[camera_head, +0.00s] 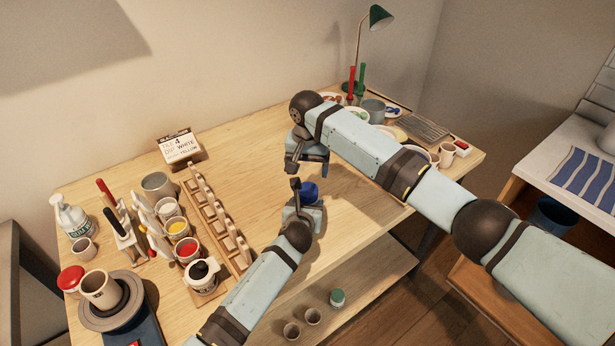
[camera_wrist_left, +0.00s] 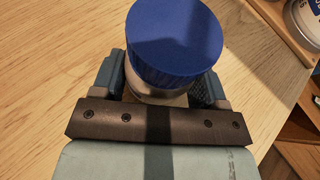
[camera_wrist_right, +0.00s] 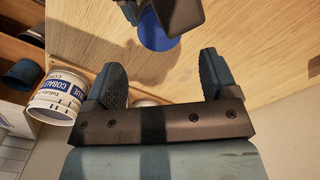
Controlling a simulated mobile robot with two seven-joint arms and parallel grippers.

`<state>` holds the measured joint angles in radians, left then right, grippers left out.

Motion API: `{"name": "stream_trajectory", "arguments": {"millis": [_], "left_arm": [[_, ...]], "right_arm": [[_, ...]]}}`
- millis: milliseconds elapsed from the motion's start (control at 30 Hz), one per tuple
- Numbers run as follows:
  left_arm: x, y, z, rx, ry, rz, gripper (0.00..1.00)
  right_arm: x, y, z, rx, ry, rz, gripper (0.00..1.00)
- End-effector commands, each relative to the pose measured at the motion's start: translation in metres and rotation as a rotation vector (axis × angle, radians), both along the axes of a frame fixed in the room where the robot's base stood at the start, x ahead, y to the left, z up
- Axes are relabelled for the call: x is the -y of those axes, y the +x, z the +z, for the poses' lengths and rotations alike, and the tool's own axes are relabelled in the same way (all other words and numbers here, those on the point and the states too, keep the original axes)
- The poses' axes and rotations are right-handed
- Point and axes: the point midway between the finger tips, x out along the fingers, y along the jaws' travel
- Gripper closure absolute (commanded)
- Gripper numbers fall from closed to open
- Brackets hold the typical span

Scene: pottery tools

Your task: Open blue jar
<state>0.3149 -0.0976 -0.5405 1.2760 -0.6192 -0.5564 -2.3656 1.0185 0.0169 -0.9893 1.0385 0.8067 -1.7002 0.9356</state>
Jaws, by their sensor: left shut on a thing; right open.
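The blue jar has a ridged blue lid (camera_head: 309,191) and a pale body, and stands near the table's middle. In the left wrist view the lid (camera_wrist_left: 175,42) is on the jar, and the pale body (camera_wrist_left: 152,94) is between the jaws. My left gripper (camera_head: 303,211) is shut on the body below the lid. My right gripper (camera_head: 306,163) is open and empty, just beyond the jar. In the right wrist view, the open jaws (camera_wrist_right: 160,82) are apart from the lid (camera_wrist_right: 157,36), which is partly covered by a dark gripper part.
A wooden rack (camera_head: 214,216) and several paint cups stand left of the jar. A white pot with a cobalt blue label (camera_wrist_right: 56,98) shows in the right wrist view. A green lamp (camera_head: 379,17) and dishes stand at the back right. The table's back middle is clear.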

Motion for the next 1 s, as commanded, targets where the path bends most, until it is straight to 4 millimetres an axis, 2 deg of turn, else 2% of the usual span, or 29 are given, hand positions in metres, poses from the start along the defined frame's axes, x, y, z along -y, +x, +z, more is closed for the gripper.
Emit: {"name": "stream_trajectory", "arguments": {"millis": [167, 400, 600, 733, 1000], "left_arm": [[0.000, 0.000, 0.000, 0.000, 0.000, 0.000, 0.99], [0.000, 0.000, 0.000, 0.000, 0.000, 0.000, 0.99], [0.000, 0.000, 0.000, 0.000, 0.000, 0.000, 0.99], [0.000, 0.000, 0.000, 0.000, 0.000, 0.000, 0.99], [0.000, 0.000, 0.000, 0.000, 0.000, 0.000, 0.99]], "right_arm": [[0.000, -0.001, -0.008, -0.003, -0.002, -0.023, 0.20], [0.000, -0.001, -0.045, -0.004, -0.002, -0.023, 0.20], [0.000, -0.001, -0.069, -0.002, -0.002, -0.022, 0.20], [0.000, -0.001, -0.076, -0.002, -0.002, -0.022, 0.20], [0.000, -0.001, -0.077, -0.001, -0.001, -0.021, 0.20]]}}
